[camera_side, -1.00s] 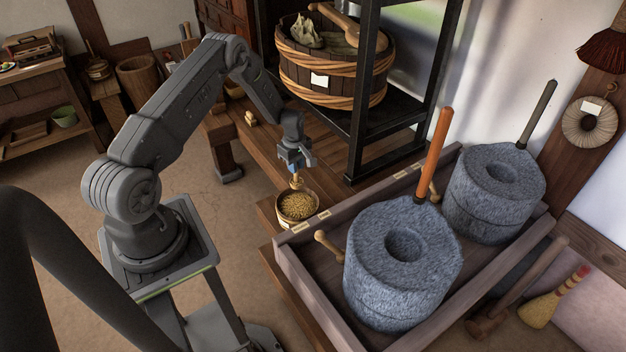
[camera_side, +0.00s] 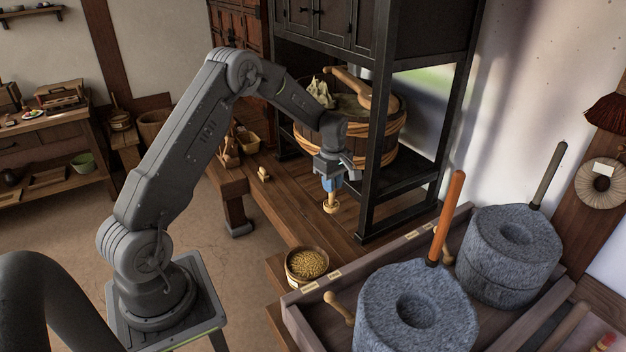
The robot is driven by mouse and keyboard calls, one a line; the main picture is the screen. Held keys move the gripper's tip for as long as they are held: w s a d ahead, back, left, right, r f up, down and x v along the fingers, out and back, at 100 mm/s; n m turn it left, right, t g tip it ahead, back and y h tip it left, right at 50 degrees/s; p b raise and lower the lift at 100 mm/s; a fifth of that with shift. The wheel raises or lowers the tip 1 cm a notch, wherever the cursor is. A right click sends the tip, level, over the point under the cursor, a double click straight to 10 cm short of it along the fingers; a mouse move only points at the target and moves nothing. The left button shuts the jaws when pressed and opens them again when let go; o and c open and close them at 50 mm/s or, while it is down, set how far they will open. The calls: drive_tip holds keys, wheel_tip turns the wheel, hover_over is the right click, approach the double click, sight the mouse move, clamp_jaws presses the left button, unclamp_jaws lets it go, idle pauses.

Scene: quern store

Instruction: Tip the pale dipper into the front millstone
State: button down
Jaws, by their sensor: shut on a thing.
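My gripper (camera_side: 329,183) is shut on the pale dipper (camera_side: 331,203), a small light wooden scoop that hangs upright beneath the jaws. It is in the air above and a little behind the grain bowl (camera_side: 307,265), clear of it. Whether the dipper holds grain I cannot tell. The front millstone (camera_side: 385,308), grey stone with a round hole in its top and an orange handle (camera_side: 446,215), stands at the lower right, away from the dipper. The picture's bottom edge cuts off its base.
A second millstone (camera_side: 500,283) with a dark handle stands behind. Both stand in a wooden trough (camera_side: 298,318) with a raised rim and pegs. A black rack post (camera_side: 378,130) and a banded tub (camera_side: 395,150) with a wooden ladle (camera_side: 352,82) are close behind my gripper.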

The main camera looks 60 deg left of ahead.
drive_tip(key=w+d, duration=0.2)
drive_tip(key=d, duration=1.6)
drive_tip(key=w+d, duration=0.2)
drive_tip(key=d, duration=1.7)
drive_tip(key=t+h, duration=0.5)
drive_tip(key=h, duration=0.4)
hover_over(399, 301)
drive_tip(key=shift+s+f, duration=0.1)
drive_tip(key=shift+f, duration=5.2)
drive_tip(key=shift+t+h, duration=0.3)
drive_tip(key=shift+r, duration=0.1)
